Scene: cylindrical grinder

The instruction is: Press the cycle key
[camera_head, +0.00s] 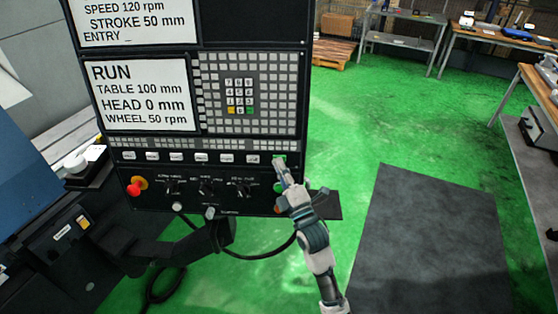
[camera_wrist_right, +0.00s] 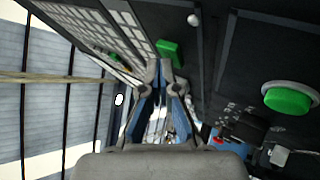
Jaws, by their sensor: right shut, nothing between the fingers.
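The control panel (camera_head: 200,105) of the grinder fills the upper left of the head view. A row of white keys ends at the right in a green key (camera_head: 281,157), whose label I cannot read. It also shows in the wrist view as a green key (camera_wrist_right: 169,50). My right gripper (camera_head: 280,166) is shut and empty, its fingertips (camera_wrist_right: 160,66) just in front of the green key and partly covering it. I cannot tell whether they touch it. A round green button (camera_wrist_right: 289,98) sits lower on the panel. My left gripper is out of view.
A red button (camera_head: 134,189) and several dark knobs (camera_head: 205,187) line the lower panel. A cable (camera_head: 262,256) hangs below. The green floor with a dark mat (camera_head: 425,235) is open to the right; workbenches (camera_head: 480,33) stand at the back.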

